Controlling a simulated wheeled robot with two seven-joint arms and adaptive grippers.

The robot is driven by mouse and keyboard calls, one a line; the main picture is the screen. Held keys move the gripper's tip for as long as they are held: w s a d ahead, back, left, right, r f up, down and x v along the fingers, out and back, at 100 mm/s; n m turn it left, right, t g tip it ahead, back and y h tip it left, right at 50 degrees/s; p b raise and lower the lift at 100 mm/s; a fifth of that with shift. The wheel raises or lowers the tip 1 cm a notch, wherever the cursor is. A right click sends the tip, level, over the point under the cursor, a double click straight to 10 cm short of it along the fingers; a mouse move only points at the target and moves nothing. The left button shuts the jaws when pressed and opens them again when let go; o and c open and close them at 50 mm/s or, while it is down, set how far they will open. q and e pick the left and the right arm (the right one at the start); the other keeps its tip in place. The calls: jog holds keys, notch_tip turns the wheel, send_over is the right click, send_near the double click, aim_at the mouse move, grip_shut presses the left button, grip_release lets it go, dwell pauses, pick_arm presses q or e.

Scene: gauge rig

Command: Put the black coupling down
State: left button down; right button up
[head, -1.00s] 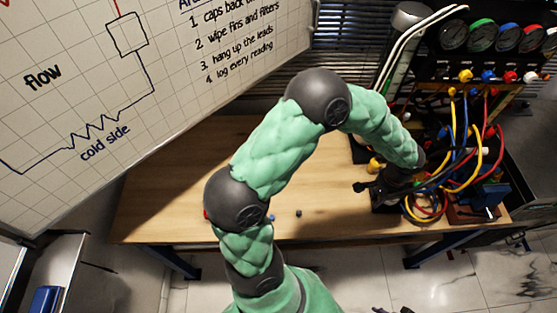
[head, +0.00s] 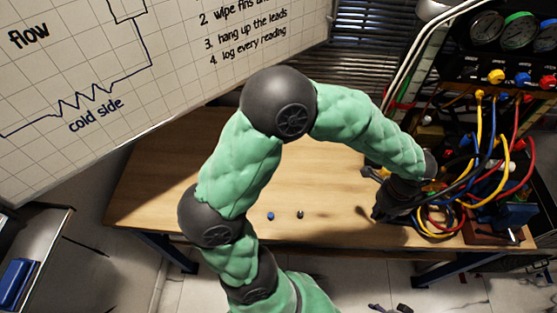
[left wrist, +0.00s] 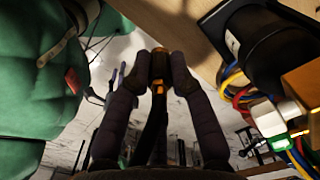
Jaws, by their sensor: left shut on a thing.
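My left gripper (head: 384,208) is low near the right end of the wooden table (head: 215,160), by the table's front edge. In the left wrist view my left gripper (left wrist: 160,55) has its two dark fingers closed in on the black coupling (left wrist: 159,70). The coupling is dark with an orange-brown band, and a dark hose seems to trail from it between the fingers. In the head view I cannot make out the coupling against the dark gripper. Small dark pieces at the bottom edge look like my right gripper (head: 388,309); its jaws cannot be read.
A rig with gauges (head: 520,32) and yellow, blue and red hoses (head: 475,150) crowds the right end, close to my left gripper. A small blue piece (head: 270,216) and a small black piece (head: 300,214) lie near the front edge. The table's left part is clear.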

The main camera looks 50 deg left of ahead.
pick_arm(q)
jog(key=s+m, duration=0.1)
jog(key=d+r+m, duration=0.1)
jog(key=m, duration=0.1)
jog(key=shift+s+d, duration=0.15)
jog(key=shift+s, duration=0.2)
jog(key=a+f+b, duration=0.1)
jog(key=a+f, duration=0.2)
jog(key=a, duration=0.1)
jog(key=a+f+b, duration=0.2)
jog(key=a+f, duration=0.1)
jog(key=a, duration=0.2)
jog(key=a+f+b, duration=0.2)
jog(key=a+f, duration=0.1)
jog(key=a, duration=0.1)
jog(key=shift+w+a+f, duration=0.15)
jog(key=shift+w, duration=0.15)
jog(key=shift+a+f, duration=0.2)
jog(key=shift+f, duration=0.1)
jog(key=shift+a+f+b, duration=0.15)
jog(key=shift+f+b, duration=0.9)
jog(key=shift+f, duration=0.55)
jog(key=shift+f, duration=0.15)
jog(key=c, duration=1.1)
grip_release()
